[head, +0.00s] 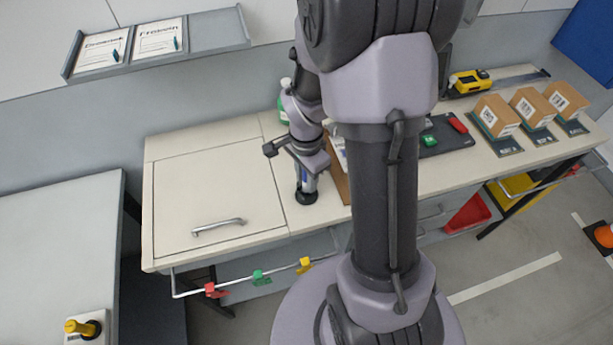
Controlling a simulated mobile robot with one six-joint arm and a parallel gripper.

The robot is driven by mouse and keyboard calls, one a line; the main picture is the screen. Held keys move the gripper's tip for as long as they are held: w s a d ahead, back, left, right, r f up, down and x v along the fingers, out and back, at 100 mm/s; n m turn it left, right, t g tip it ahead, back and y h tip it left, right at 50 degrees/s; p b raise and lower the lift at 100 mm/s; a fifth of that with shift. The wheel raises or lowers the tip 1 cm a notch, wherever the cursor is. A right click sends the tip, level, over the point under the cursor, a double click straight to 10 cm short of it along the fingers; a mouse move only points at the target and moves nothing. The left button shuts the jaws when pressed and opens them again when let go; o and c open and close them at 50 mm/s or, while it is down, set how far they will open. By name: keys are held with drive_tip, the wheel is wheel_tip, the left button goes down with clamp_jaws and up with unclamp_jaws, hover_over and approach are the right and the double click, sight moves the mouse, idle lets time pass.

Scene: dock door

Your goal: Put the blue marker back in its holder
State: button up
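A black round holder (307,196) stands on the cream bench top, near its front edge. A pale upright piece with a blue band (305,178), which looks like the blue marker, shows directly above the holder. I cannot tell whether it is seated in the holder or held just over it. My gripper (306,168) points down right above this piece and covers its upper part. Its fingertips are too small and overlapped to show whether they are closed on the piece.
My arm hides the bench's middle. A drawer-like cream panel (215,195) is clear at left. A green-and-white bottle (284,103) stands behind my gripper. Brown boxes (497,115) and a yellow tool (470,82) lie at right. Coloured clips (260,277) hang on the front rail.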

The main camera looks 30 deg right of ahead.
drive_tip(key=shift+o, duration=0.9)
wheel_tip(320, 180, up, 18)
drive_tip(key=f+p, duration=0.1)
drive_tip(key=p, duration=0.3)
drive_tip(key=s+a+f+n+t+y+b, duration=0.1)
drive_tip(key=s+a+f+n+t+b, duration=0.2)
drive_tip(key=s+a+n+b, duration=0.2)
drive_tip(key=s+a+f+n+t+y+b, duration=0.1)
drive_tip(key=s+a+f+n+b, duration=0.3)
drive_tip(key=a+b, duration=0.5)
drive_tip(key=s+n+t+b, duration=0.1)
drive_tip(key=s+n+b, duration=0.1)
drive_tip(key=n+b, duration=0.1)
drive_tip(key=shift+s+a+t+b, duration=0.2)
drive_tip(key=shift+a+t+b, duration=0.1)
drive_tip(key=shift+t, duration=0.1)
